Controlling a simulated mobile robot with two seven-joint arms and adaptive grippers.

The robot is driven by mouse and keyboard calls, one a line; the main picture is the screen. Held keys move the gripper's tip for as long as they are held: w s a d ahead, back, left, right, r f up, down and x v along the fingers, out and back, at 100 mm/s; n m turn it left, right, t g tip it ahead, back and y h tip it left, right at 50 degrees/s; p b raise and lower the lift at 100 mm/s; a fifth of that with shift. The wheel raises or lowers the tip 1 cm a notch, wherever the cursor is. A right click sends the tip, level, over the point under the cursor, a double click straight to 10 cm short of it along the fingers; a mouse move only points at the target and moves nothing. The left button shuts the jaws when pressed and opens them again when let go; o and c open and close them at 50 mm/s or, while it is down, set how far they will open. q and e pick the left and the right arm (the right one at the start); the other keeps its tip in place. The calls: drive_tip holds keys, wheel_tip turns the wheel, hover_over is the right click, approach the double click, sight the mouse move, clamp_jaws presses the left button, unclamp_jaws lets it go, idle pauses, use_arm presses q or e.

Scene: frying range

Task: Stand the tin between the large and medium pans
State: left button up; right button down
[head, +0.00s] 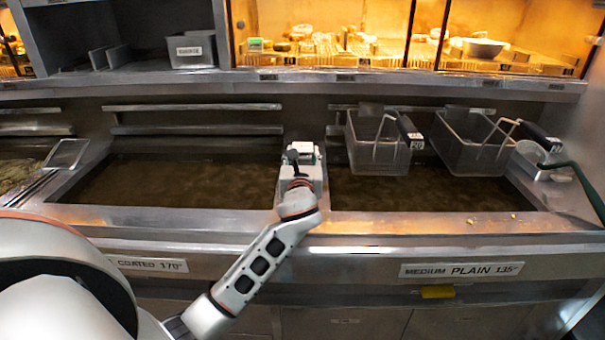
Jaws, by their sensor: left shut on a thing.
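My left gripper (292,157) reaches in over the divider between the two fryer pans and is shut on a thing. A pale, small piece (304,148) shows at its tip, which I take to be the tin; most of it is hidden behind the gripper. I cannot tell whether it touches the divider. The large pan (180,182) of dark oil lies to the left, over a label ending "COATED 170°". The medium pan (400,200), labelled "MEDIUM PLAIN 135°", lies to the right. My right gripper is not in view.
Two wire baskets with black handles, one nearer (365,158) and one farther right (470,155), hang over the medium pan's back. A green-handled tool (585,190) lies at the right edge. A lit food cabinet stands behind. The large pan's surface is clear.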

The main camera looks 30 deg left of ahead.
use_arm(q)
wheel_tip(320, 180, down, 5)
drive_tip(key=shift+f+b, duration=0.15)
drive_tip(key=shift+b, duration=0.45)
drive_tip(key=shift+f, duration=0.1)
drive_tip(key=o, duration=1.4)
drive_tip(key=shift+c, duration=0.2)
drive_tip(key=v, duration=1.2)
